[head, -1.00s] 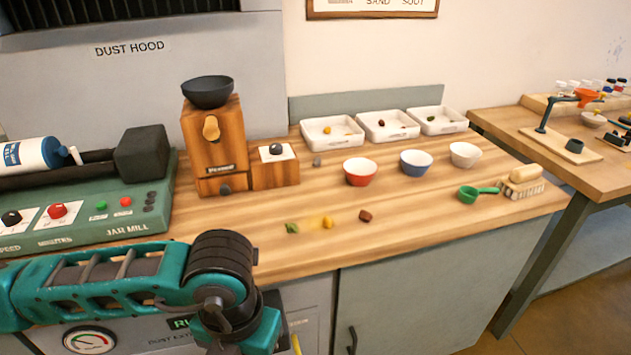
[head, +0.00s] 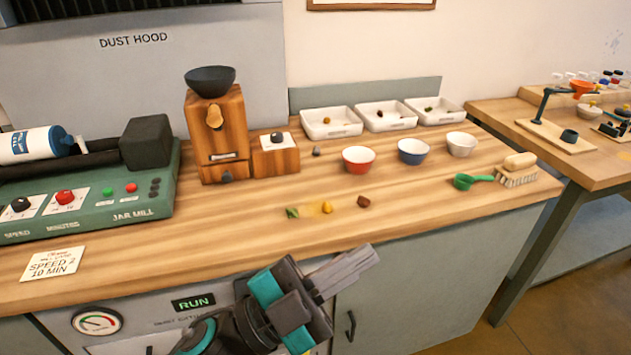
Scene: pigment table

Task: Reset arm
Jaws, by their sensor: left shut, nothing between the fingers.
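My left gripper (head: 350,268) is in front of the table's front edge, at the lower middle of the head view, before the grey cabinet. Its fingers are together and empty, pointing up and to the right. It touches nothing that I can see. My teal and black left wrist shows below it; the rest of that arm is out of the picture. My right gripper is not in view.
The wooden table (head: 130,275) holds a jar mill (head: 95,215), a wooden grinder (head: 215,135), a red bowl (head: 358,160), a blue bowl (head: 413,152), a white bowl (head: 461,145), a green scoop (head: 470,181) and a brush (head: 518,172). Small colored lumps (head: 327,208) lie near the front.

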